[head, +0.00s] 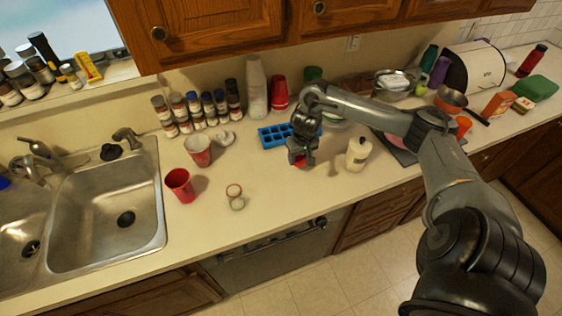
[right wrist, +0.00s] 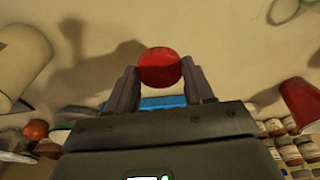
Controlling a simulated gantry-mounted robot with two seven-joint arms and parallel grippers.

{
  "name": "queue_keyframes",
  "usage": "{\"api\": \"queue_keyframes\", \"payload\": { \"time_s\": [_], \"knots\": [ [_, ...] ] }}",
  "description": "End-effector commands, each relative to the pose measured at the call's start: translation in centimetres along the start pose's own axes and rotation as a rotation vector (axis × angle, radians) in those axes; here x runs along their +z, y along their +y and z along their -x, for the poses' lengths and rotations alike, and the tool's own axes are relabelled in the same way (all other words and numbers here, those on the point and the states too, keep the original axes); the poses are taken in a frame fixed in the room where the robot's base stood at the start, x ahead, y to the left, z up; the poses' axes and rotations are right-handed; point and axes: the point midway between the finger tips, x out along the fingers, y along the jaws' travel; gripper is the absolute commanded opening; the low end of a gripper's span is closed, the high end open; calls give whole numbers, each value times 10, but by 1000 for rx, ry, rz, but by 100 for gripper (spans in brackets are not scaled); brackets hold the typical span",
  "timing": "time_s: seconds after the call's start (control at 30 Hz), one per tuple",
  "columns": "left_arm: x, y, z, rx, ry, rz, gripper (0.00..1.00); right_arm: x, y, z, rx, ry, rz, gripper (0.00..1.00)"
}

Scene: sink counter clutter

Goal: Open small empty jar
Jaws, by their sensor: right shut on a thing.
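My right gripper (head: 299,158) is over the counter, in front of the blue ice tray (head: 270,138). It is shut on a round red thing, which looks like a lid; it shows between the fingers in the right wrist view (right wrist: 159,68). A small clear jar (head: 237,203) stands on the open counter to the left of the gripper, apart from it. A reddish ring shows at its far side (head: 234,189); I cannot tell whether this is part of the jar. A small jar also shows at the top right of the right wrist view (right wrist: 282,11). My left gripper is not in view.
Red cups (head: 180,186) stand left of the small jar, near the sink (head: 108,220). Spice jars (head: 195,112) and a tall white bottle (head: 256,88) line the wall. A cream bottle (head: 357,154) stands right of the gripper.

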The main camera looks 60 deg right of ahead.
Motion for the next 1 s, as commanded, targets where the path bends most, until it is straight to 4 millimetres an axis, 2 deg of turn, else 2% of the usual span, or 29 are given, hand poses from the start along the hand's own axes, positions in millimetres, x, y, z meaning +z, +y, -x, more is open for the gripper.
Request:
{"api": "queue_keyframes", "payload": {
  "time_s": [0.03,0.13,0.4,0.67,0.87,1.0],
  "knots": [
    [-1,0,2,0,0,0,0,-6,-9,-4,-8,-2,0,25],
    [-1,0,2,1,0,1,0,-20,-20,-18,-9,-1,-2,25],
    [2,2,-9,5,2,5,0,-46,-39,-48,-3,1,0,25],
    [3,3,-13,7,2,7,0,-53,-44,-55,0,-1,4,25],
    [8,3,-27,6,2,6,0,-49,-44,-77,0,-3,2,25],
    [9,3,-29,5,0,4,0,-47,-44,-90,0,-3,3,25]
  ]
}}
